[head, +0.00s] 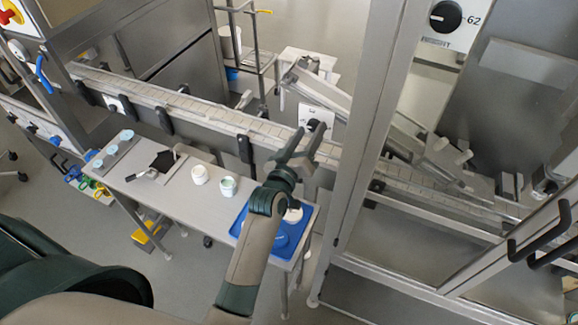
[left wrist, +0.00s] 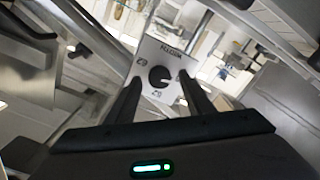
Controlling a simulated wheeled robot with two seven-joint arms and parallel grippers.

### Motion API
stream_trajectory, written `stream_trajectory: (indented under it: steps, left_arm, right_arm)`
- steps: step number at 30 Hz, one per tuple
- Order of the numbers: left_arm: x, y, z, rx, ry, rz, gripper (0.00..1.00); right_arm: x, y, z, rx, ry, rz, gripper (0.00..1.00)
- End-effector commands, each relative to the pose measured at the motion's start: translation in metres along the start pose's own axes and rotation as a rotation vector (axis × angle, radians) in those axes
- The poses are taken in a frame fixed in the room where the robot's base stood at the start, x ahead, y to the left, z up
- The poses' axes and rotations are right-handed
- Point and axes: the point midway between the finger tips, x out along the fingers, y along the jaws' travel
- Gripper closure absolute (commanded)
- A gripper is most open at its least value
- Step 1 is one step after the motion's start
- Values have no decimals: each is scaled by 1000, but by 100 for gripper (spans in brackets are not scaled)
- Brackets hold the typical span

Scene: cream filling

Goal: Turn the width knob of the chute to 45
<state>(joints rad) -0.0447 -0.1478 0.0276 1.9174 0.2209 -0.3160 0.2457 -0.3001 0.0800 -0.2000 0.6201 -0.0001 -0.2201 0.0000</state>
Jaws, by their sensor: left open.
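The width knob (head: 315,125) is a round black dial on a white plate (head: 309,112) by the conveyor, under the slanted metal chute (head: 335,95). In the left wrist view the knob (left wrist: 160,76) shows whole on its tilted, lettered plate (left wrist: 150,51); the lettering and numbers are too small and turned to read surely. My left gripper (head: 306,144) is open in front of the knob, its fingers partly overlapping it in the head view. In the left wrist view the gripper's fingers (left wrist: 159,82) stand on either side of the knob, with no clear contact. My right gripper is not in view.
A second black knob marked HEIGHT (head: 446,16), reading 62, is on the upper right panel. A steel post (head: 365,130) stands just right of my gripper. The conveyor (head: 220,115) runs behind a side table (head: 185,195) holding jars and a blue tray (head: 307,217).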

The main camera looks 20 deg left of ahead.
Motion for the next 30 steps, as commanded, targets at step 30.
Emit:
stream_trajectory:
  steps: [30]
  left_arm:
    - [-159, -1, 1, -1, -1, 0, 52]
  right_arm:
    - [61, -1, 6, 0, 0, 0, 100]
